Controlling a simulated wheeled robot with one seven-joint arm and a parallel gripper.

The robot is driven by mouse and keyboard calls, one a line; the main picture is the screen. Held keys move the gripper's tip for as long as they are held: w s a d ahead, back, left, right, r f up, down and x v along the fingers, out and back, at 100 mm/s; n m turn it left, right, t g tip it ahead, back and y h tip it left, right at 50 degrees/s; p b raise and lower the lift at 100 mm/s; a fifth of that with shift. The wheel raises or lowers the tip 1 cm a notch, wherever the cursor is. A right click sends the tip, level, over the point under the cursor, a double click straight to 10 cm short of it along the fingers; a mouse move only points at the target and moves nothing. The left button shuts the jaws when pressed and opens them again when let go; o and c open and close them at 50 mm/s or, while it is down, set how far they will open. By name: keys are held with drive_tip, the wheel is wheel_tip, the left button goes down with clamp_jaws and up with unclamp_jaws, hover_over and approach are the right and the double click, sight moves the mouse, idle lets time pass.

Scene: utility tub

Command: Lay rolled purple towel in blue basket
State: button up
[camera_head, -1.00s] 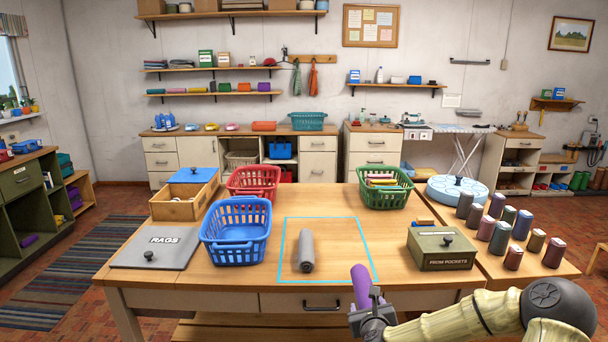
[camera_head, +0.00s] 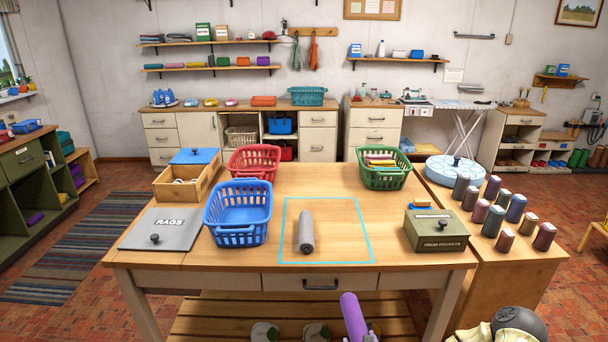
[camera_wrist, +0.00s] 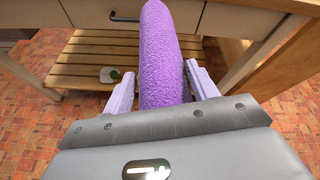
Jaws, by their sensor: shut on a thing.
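The rolled purple towel (camera_head: 353,318) is at the bottom of the head view, in front of the table and below its top. In the wrist view the towel (camera_wrist: 162,60) stands between the two pale fingers of my gripper (camera_wrist: 162,88), which is shut on it. In the head view most of my gripper is cut off by the lower edge. The blue basket (camera_head: 238,233) stands on the table, left of the middle, and looks empty. A grey roll (camera_head: 306,233) lies inside the cyan outline to the right of the basket.
A red basket (camera_head: 254,160) stands behind the blue one, and a green basket (camera_head: 384,178) with folded cloths is at the back right. A grey RAGS lid (camera_head: 172,230) lies at left. A FROM POCKETS box (camera_head: 436,232) is at right. Table front edge is between towel and basket.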

drive_tip(key=s+f, duration=0.4)
drive_tip(key=f, duration=0.1)
drive_tip(key=shift+s+f, duration=0.15)
drive_tip(key=shift+f, duration=0.05)
drive_tip(key=shift+d, duration=0.1)
